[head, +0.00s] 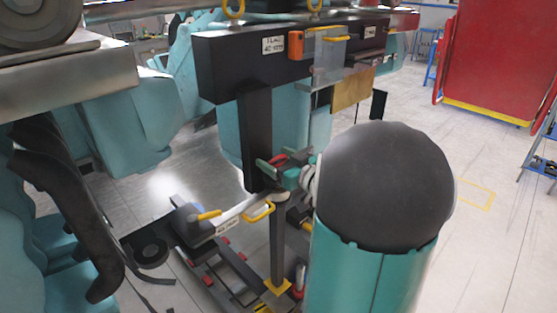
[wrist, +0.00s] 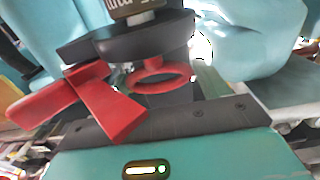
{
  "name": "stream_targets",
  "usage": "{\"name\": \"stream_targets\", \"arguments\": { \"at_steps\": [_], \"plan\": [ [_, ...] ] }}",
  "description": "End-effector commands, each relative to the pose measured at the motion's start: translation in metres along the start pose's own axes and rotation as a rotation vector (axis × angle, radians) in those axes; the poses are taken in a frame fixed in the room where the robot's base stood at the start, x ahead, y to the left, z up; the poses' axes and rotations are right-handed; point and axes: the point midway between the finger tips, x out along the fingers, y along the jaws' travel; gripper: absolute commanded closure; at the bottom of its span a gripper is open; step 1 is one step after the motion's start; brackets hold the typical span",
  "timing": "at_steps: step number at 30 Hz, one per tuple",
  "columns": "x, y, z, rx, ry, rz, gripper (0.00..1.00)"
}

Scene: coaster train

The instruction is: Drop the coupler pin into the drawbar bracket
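My teal gripper (head: 284,165) is at the top of a slim dark post (head: 278,235), beside a black vertical beam. A small red part (head: 279,158) shows at its jaws.
The black vertical beam (head: 255,135) hangs from a labelled black crossbeam (head: 225,60) close to my gripper. Teal coaster seats (head: 120,125) and a metal ledge (head: 70,80) crowd the left. Open grey floor (head: 480,220) lies at right, with a red panel (head: 500,55) behind.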

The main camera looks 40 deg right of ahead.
Motion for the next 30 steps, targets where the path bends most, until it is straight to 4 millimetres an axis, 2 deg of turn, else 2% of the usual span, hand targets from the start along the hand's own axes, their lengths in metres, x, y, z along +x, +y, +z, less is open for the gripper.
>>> {"name": "stream_targets", "arguments": {
  "at_steps": [1, 6, 30],
  "plan": [
    [0.0, 0.0, 0.0, 0.0, 0.0, 0.0, 0.36],
    [0.0, 0.0, 0.0, 0.0, 0.0, 0.0, 0.66],
    [0.0, 0.0, -0.033, -0.003, 0.002, -0.001, 0.66]
  ]
}}
